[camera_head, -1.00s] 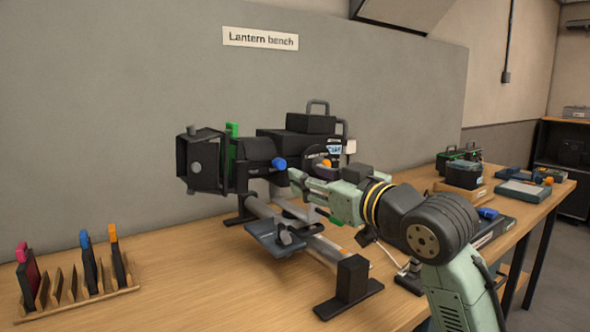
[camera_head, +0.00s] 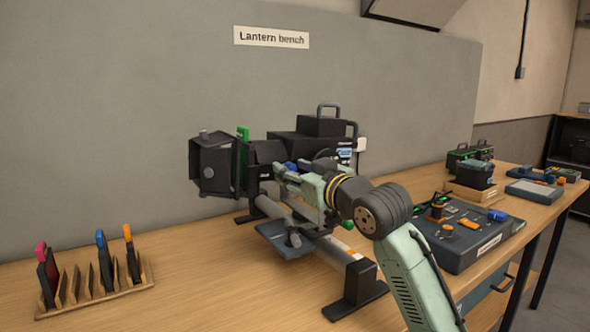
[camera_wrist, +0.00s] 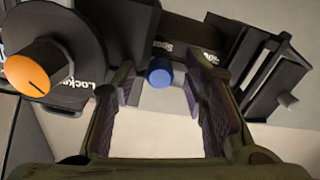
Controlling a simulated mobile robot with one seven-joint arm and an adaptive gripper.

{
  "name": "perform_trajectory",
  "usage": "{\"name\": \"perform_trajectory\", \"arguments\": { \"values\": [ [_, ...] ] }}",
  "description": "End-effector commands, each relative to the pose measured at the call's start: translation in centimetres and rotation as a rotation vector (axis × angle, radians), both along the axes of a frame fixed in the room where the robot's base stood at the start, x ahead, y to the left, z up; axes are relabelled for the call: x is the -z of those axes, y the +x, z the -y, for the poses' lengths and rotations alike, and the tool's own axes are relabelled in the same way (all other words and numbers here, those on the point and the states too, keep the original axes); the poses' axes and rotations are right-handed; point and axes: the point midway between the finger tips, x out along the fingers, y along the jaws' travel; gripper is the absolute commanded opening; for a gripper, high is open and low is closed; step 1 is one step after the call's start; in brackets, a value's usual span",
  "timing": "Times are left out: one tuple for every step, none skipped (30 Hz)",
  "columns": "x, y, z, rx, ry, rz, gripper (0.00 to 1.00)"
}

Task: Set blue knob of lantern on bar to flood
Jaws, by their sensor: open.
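The black lantern (camera_head: 266,153) is mounted on a bar (camera_head: 340,248) on the bench. Its blue knob (camera_wrist: 160,72) shows in the wrist view, upper middle, between the fingertips' directions and just beyond them. The word beside it begins "Spo"; another label to the right is partly hidden by my finger. In the head view the blue knob (camera_head: 290,166) is mostly hidden behind my gripper (camera_head: 279,170). In the wrist view my gripper (camera_wrist: 160,85) is open, its two fingers on either side of the knob; I cannot tell whether they touch it.
An orange knob (camera_wrist: 36,73) with a "Lock" label sits at the left of the wrist view. A wooden rack (camera_head: 125,287) with coloured-tab frames stands at the left of the bench. A dark tray (camera_head: 470,245) of small parts lies right of my arm.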

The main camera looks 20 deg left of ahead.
Motion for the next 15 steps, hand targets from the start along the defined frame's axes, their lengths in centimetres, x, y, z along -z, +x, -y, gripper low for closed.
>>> {"name": "perform_trajectory", "arguments": {
  "values": [
    [0.01, -0.01, 0.0, 0.0, 0.0, 0.0, 0.4],
    [0.0, -0.01, 0.0, 0.0, 0.0, 0.0, 0.4],
    [0.0, -0.02, 0.01, 0.0, 0.0, 0.0, 0.4],
    [0.0, -0.02, 0.01, 0.0, 0.0, 0.0, 0.38],
    [0.0, -0.03, 0.01, 0.0, 0.0, 0.0, 0.35],
    [0.0, -0.03, 0.01, 0.0, 0.0, 0.0, 0.33],
    [-0.01, -0.04, 0.01, 0.0, 0.0, 0.0, 0.31],
    [-0.01, -0.04, 0.02, 0.0, 0.0, 0.0, 0.29],
    [-0.01, -0.04, 0.02, 0.0, 0.0, 0.0, 0.26],
    [-0.01, -0.04, 0.02, 0.0, 0.0, 0.0, 0.24],
    [-0.01, -0.04, 0.02, 0.0, 0.0, 0.0, 0.22],
    [-0.01, -0.04, 0.02, 0.0, 0.0, 0.0, 0.2],
    [-0.01, -0.04, 0.02, 0.0, 0.0, 0.0, 0.17],
    [-0.01, -0.05, 0.03, 0.0, 0.0, 0.0, 0.15],
    [-0.01, -0.05, 0.03, 0.0, 0.0, 0.0, 0.13]
  ]
}}
